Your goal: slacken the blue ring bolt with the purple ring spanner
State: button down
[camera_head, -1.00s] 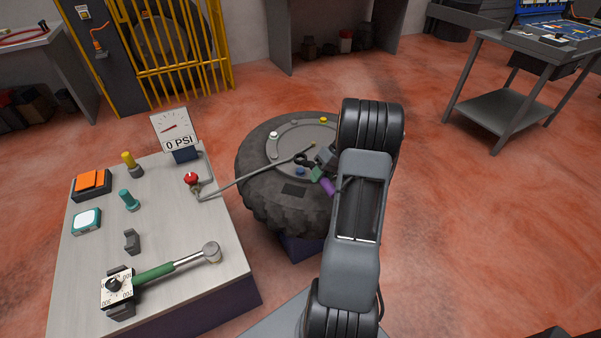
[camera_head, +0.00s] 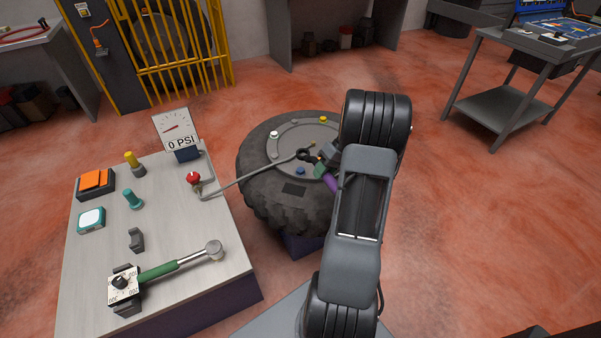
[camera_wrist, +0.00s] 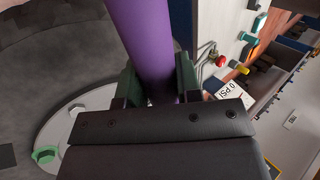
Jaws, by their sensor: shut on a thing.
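My gripper (camera_head: 320,172) is shut on the purple ring spanner (camera_head: 330,184), whose purple shaft stands between the green-padded fingers in the wrist view (camera_wrist: 145,40). A dark ring (camera_head: 304,154), which looks like the spanner's head, shows over the wheel. The blue ring bolt (camera_head: 300,171) sits on the near side of the wheel's rim disc (camera_head: 285,152). The dark ring appears just beyond the bolt in the picture, apart from it; its height over the disc is hard to judge. The wrist view does not show the spanner's head or the blue bolt.
The tyre (camera_head: 262,195) also carries a white bolt (camera_head: 274,134) and a yellow bolt (camera_head: 323,119). A grey pipe (camera_head: 250,176) runs from the bench (camera_head: 80,270) across the tyre. A green-handled torque wrench (camera_head: 160,270) and a 0 PSI gauge (camera_head: 176,130) are on the bench.

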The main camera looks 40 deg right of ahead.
aim_at(328, 176)
jog(key=shift+s+a+r+p, duration=0.15)
jog(key=shift+s+r+p, duration=0.1)
jog(key=shift+s+r, duration=0.4)
jog(key=shift+s+a+r+p, duration=0.1)
jog(key=shift+s+r+p, duration=0.2)
jog(key=shift+s, duration=0.55)
